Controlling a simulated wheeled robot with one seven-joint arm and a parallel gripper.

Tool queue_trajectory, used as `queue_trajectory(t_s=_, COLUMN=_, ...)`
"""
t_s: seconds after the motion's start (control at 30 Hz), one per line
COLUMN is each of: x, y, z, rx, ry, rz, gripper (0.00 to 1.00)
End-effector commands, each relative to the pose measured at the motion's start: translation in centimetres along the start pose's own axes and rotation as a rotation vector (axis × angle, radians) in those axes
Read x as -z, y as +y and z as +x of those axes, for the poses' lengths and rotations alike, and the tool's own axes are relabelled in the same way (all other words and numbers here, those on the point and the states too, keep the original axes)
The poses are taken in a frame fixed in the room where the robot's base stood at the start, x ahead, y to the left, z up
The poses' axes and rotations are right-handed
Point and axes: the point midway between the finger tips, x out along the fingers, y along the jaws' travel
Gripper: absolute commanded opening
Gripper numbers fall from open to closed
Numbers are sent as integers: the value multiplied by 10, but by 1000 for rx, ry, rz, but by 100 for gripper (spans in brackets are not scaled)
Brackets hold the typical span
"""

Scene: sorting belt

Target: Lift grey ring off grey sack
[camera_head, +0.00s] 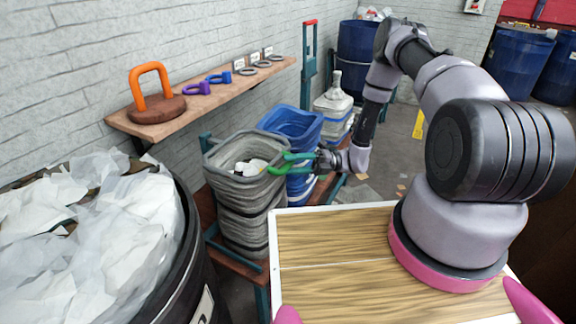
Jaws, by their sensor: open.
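The grey sack (242,215) stands upright at the centre left, with ribbed, folded sides and white crumpled stuff in its open top. The grey ring (222,178) appears to be the thick rim band around its mouth; I cannot tell clearly where ring ends and sack begins. My gripper (278,163) has green fingers, spread apart and pointing left. Its fingertips are at the right side of the ring, one a little above the other. I cannot tell whether they touch it. The far side of the fingers is partly hidden.
A blue sack (290,124) stands close behind the grey one. A tied white sack (333,100) is farther back. A wall shelf (170,127) holds an orange-handled weight (155,98) and small rings. A black bin (186,245) of white bags is at left.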

Motion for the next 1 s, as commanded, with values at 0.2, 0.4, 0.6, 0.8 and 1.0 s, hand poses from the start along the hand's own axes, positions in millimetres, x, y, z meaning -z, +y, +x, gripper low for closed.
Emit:
queue_trajectory(t_s=0.2, x=0, y=0, z=12, rx=0, ry=0, rz=0, gripper=57)
queue_trajectory(t_s=0.4, x=0, y=0, z=13, rx=1, ry=0, rz=0, gripper=57)
queue_trajectory(t_s=0.6, x=0, y=0, z=12, rx=1, ry=0, rz=0, gripper=0)
queue_trajectory(t_s=0.8, x=0, y=0, z=12, rx=1, ry=0, rz=0, gripper=0)
queue_trajectory(t_s=1.0, x=0, y=0, z=12, rx=1, ry=0, rz=0, gripper=0)
